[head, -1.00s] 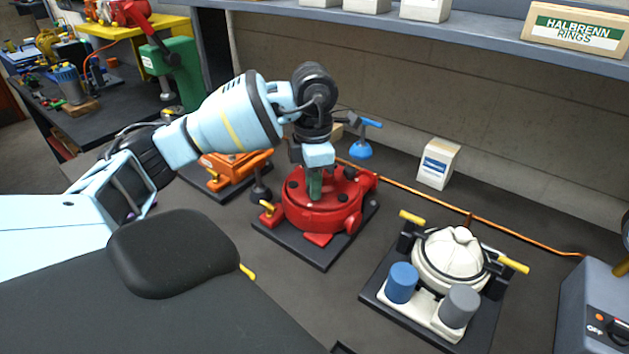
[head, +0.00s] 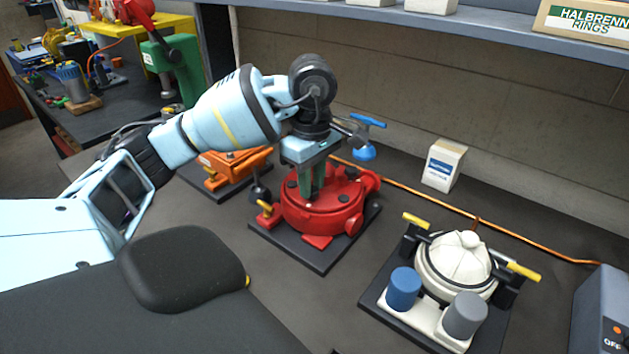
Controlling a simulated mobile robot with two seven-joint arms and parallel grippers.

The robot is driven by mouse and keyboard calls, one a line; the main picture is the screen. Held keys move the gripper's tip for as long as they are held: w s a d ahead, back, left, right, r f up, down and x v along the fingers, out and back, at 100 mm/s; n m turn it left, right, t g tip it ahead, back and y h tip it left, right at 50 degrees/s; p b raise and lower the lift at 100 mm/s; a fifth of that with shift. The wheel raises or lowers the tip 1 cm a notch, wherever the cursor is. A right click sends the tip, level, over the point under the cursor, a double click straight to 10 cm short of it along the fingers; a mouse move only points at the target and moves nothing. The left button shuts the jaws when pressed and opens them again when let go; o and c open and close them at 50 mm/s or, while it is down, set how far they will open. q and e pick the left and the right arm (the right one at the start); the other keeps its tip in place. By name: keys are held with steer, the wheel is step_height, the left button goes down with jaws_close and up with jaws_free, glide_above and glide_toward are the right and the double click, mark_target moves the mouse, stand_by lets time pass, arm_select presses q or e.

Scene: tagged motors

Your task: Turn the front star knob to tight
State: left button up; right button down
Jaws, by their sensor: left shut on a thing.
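A round red housing (head: 322,215) sits on a dark square base plate (head: 322,263) in the middle of the bench. Several small black knobs show on its top, one at the right front (head: 343,198). My left gripper (head: 311,194) points straight down onto the top of the housing. Its two green fingers are shut on a star knob. The fingers hide that knob, so I cannot see its turn or any tight mark. My right gripper is out of view.
A white domed unit (head: 458,262) with blue and grey cylinders stands at the right front. An orange vise (head: 235,163) is at the left behind. A small white box (head: 442,165) stands near the wall.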

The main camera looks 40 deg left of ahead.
arm_select(q)
steer(key=m, duration=0.3)
steer(key=shift+w+r+b, duration=0.1)
steer(key=shift+r+b, duration=0.15)
steer(key=shift+b, duration=0.15)
steer(key=shift+m+b, duration=0.35)
steer(key=shift+m, duration=1.35)
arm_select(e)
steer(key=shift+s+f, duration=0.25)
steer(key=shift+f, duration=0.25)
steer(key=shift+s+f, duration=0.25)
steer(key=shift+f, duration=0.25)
arm_select(q)
steer(key=shift+r, duration=0.1)
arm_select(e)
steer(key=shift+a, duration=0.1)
arm_select(q)
steer(key=o, duration=0.6)
steer(key=shift+c, duration=0.2)
steer(key=shift+o, duration=0.7)
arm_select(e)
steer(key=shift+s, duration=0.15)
